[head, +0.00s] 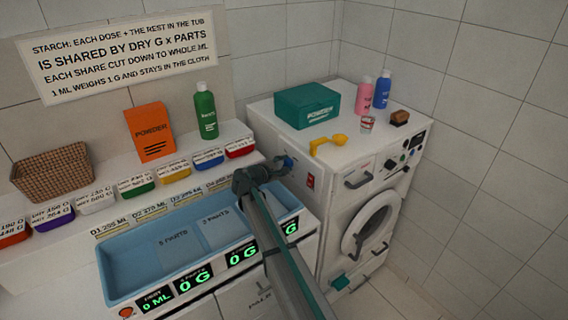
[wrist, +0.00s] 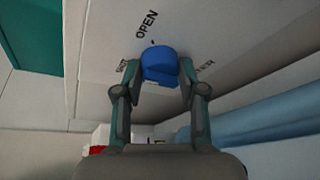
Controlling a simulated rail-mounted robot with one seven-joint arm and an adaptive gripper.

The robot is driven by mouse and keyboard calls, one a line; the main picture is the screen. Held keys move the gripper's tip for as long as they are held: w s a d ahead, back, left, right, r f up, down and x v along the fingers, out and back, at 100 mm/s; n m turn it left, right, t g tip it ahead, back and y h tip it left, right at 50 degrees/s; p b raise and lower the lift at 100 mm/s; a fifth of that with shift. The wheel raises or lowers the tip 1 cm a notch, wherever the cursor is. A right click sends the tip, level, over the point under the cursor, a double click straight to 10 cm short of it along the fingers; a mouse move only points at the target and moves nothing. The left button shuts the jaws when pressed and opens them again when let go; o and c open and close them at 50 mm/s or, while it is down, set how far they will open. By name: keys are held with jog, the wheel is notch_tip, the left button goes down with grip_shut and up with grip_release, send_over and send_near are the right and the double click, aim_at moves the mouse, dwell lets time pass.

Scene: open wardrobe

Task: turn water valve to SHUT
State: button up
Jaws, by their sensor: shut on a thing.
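The water valve is a blue knob (wrist: 158,60) on the white side panel of the washing machine. It shows small in the head view (head: 288,162) at the end of my arm. My gripper (wrist: 161,76) is shut on the knob, one finger on each side, and it also shows in the head view (head: 276,168). The word OPEN (wrist: 147,25) is printed on the panel just past the knob, with a small dark mark between them. Labels left and right of the knob are partly hidden by my fingers. I cannot tell clearly which way the knob points.
The washing machine (head: 338,215) carries a teal powder box (head: 307,106), a yellow item (head: 328,143) and bottles. A blue tub (head: 135,266) with displays lies below my arm. A shelf behind holds several labelled bins, a green bottle (head: 205,112) and an orange powder box (head: 150,132).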

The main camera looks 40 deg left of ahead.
jog(key=shift+a+r+n+g+h+p, duration=0.15)
jog(key=shift+n+g+h+p, duration=0.3)
jog(key=shift+n+h+p, duration=0.85)
jog(key=shift+a+n+g+h+p, duration=0.1)
jog(key=shift+n+g+h+p, duration=0.55)
jog(key=shift+n, duration=1.15)
jog(key=o, duration=0.9)
jog(key=shift+c, duration=0.2)
jog(key=v, duration=1.2)
jog(key=shift+d, duration=0.15)
